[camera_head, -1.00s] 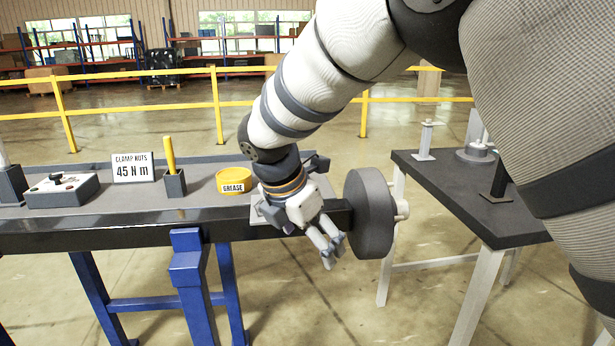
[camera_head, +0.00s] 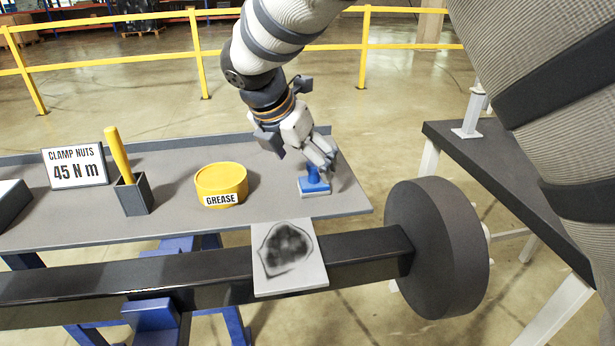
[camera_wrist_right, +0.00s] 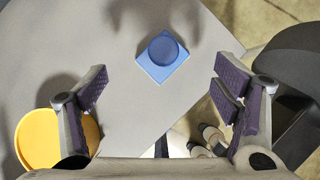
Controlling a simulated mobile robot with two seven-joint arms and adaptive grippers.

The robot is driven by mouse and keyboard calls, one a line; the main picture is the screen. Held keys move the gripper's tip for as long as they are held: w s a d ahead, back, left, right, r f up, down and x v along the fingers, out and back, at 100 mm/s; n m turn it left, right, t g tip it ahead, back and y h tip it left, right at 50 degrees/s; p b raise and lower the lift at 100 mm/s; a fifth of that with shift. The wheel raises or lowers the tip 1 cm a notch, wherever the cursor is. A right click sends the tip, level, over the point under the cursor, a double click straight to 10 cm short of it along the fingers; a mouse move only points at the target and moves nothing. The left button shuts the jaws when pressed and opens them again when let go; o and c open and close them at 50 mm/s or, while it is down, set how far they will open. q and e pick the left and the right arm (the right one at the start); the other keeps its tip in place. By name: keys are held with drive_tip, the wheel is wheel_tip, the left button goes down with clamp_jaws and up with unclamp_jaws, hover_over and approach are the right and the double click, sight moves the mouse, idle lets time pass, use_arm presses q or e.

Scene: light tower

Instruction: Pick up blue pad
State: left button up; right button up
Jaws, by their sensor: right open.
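The blue pad (camera_head: 314,187) stands on the grey table top near its right end, with a blue upright knob or handle on it. In the right wrist view it is a light blue square with a round blue top (camera_wrist_right: 163,52), lying beyond the fingers near the top middle. My right gripper (camera_head: 323,160) is just above the pad, fingers pointing down, and hides part of its handle. The wrist view shows its fingers (camera_wrist_right: 163,88) wide apart with nothing between them. I cannot tell any contact with the pad. My left gripper is not in view.
A yellow grease tin (camera_head: 220,184) and a dark holder with a yellow stick (camera_head: 134,196) stand left of the pad. A white plate with a black smear (camera_head: 305,281) lies across the dark beam (camera_head: 215,280). A dark wheel (camera_head: 440,250) and second table (camera_head: 500,180) are at right.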

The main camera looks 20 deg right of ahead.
sight(309, 166)
drive_tip(key=x, duration=0.6)
drive_tip(key=shift+d+r, duration=0.1)
drive_tip(key=shift+d, duration=0.05)
drive_tip(key=shift+w+r, duration=0.1)
drive_tip(key=c, duration=1.6)
